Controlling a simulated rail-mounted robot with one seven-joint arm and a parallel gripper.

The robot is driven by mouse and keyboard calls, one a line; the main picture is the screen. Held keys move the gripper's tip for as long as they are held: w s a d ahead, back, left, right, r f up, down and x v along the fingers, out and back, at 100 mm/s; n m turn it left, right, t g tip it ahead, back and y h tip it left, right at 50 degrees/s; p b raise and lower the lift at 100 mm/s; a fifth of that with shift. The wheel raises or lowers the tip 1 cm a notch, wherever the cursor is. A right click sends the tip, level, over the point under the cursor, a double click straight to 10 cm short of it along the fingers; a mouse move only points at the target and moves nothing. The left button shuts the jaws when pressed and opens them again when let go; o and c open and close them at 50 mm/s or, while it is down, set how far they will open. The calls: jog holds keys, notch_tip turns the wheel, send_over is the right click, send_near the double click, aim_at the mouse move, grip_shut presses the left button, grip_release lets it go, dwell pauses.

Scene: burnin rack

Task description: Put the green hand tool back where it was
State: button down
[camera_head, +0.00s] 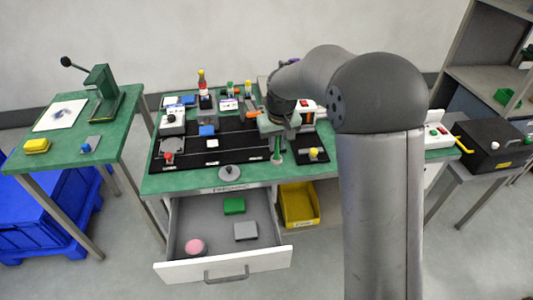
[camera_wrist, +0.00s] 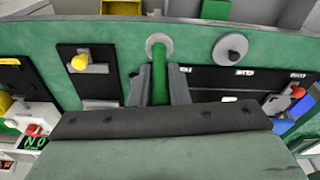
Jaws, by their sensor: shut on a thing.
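The green hand tool (camera_wrist: 160,78) is a slim green shaft between the two fingers of my gripper (camera_wrist: 160,88) in the wrist view. My gripper is shut on it. Its far end is at a pale round ring (camera_wrist: 159,45) on the green bench top; I cannot tell whether it sits in the ring or just above it. In the head view my gripper (camera_head: 277,138) points down at the bench's front edge, and a little of the green tool (camera_head: 277,152) shows below it. The tool's upper part is hidden by my gripper.
A grey round disc with a knob (camera_head: 229,172) lies near the front edge. A black plate with a yellow knob (camera_head: 314,154) is close on the right. The drawer (camera_head: 222,270) below stands open, with a green block (camera_head: 234,205) inside. A black board (camera_head: 235,150) lies left.

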jog(key=shift+w+a+f+p, duration=0.15)
jog(key=shift+w+a+f, duration=0.35)
jog(key=shift+f, duration=0.95)
jog(key=shift+w+a+f+p, duration=0.2)
jog(key=shift+w+a+f, duration=0.3)
jog(key=shift+f, duration=0.9)
jog(key=shift+w+a+f+p, duration=0.15)
jog(key=shift+w+a+f, duration=0.35)
jog(key=shift+f, duration=0.95)
jog(key=c, duration=1.4)
grip_release()
jog(key=shift+s+d+r+b, duration=0.15)
jog(key=shift+s+r, duration=0.15)
jog(key=shift+r, duration=1.75)
jog(key=shift+s+d+r+b, duration=0.1)
jog(key=shift+s+r+b, duration=0.15)
jog(key=shift+r, duration=1.8)
jog(key=shift+s+d+r+b, duration=0.15)
jog(key=shift+s+r, duration=0.15)
jog(key=shift+r, duration=1.75)
